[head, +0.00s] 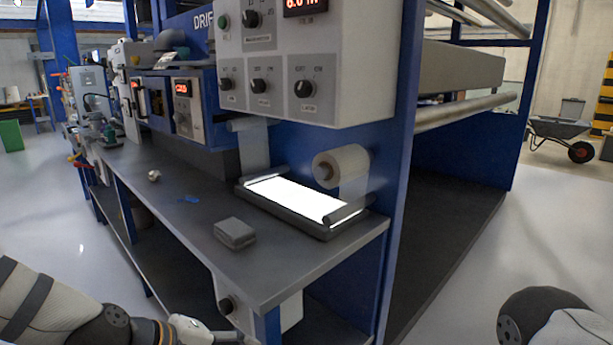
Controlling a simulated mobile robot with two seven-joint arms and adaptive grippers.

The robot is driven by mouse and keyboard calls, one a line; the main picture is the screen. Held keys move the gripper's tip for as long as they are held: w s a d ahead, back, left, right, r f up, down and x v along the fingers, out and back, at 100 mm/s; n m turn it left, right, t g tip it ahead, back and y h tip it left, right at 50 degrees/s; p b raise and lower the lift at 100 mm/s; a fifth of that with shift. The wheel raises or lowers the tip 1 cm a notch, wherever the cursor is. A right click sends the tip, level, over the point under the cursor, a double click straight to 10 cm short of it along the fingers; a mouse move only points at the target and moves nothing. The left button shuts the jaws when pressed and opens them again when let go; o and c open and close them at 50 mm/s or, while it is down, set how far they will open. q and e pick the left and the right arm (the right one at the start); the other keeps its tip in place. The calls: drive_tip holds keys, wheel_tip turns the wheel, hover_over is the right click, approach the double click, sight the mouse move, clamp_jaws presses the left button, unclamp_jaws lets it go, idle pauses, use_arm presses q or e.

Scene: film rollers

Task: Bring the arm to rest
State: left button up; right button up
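My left arm (60,305) comes in from the lower left and runs along the bottom edge. Its wrist end, with part of the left gripper (222,337), shows below the front of the workbench, cut off by the frame. Whether its fingers are open or shut cannot be made out. My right arm (550,318) shows only as a dark joint and a pale link at the lower right. The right gripper is out of the frame. Neither visible arm part appears to touch the bench.
Blue frame posts stand right. Clear floor (480,270) lies at right; a wheelbarrow (560,130) is farther back.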

use_arm(q)
drive_tip(key=s+a+f+m+g+y, duration=0.1)
drive_tip(key=s+f+m+g+y, duration=0.15)
drive_tip(key=s+f, duration=1)
drive_tip(key=s+a+f+m+g+y, duration=0.1)
drive_tip(key=s+a+m, duration=0.1)
drive_tip(key=s, duration=0.6)
drive_tip(key=s+a+f+m+g+y, duration=0.1)
drive_tip(key=s+a, duration=0.3)
drive_tip(key=s, duration=0.5)
drive_tip(key=s+a+f+m+g+y+p, duration=0.1)
drive_tip(key=s+a+m+g+y, duration=0.1)
drive_tip(key=s, duration=0.6)
drive_tip(key=shift+s+a+f+m+g, duration=0.15)
drive_tip(key=shift+a+f+m+g, duration=0.3)
drive_tip(key=shift+a+m, duration=0.5)
use_arm(e)
drive_tip(key=shift+w+r+t, duration=0.4)
drive_tip(key=shift+w+r, duration=0.45)
drive_tip(key=shift+w, duration=0.05)
